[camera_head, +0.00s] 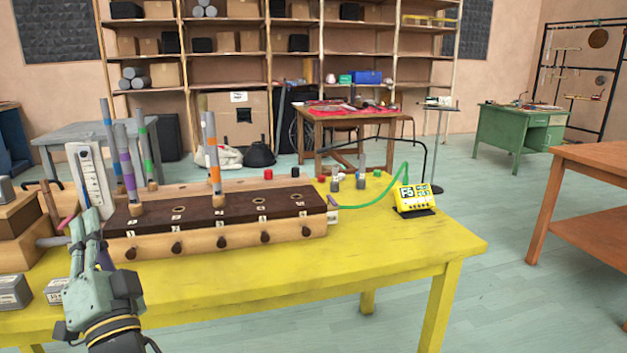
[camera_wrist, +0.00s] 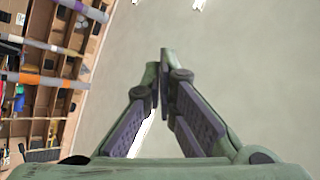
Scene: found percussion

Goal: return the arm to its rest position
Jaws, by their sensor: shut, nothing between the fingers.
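My gripper (camera_head: 90,216) is in front of the left end of the yellow table (camera_head: 380,256), raised with its fingers pointing up. In the wrist view my gripper (camera_wrist: 162,62) has its fingertips together, with nothing held between them. Past the fingers, the wrist view shows mostly a plain pale surface with bright patches, apparently the ceiling. In the head view the gripper overlaps the left end of the wooden block with the dark top (camera_head: 230,205); whether they touch I cannot tell.
Grey tubes with coloured bands, one orange (camera_head: 212,165), stand in the block. A white upright panel (camera_head: 91,180) is close behind the fingers. Small grey boxes (camera_head: 12,292) sit at left. A yellow display (camera_head: 414,198) stands at right. The tabletop's front right is clear.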

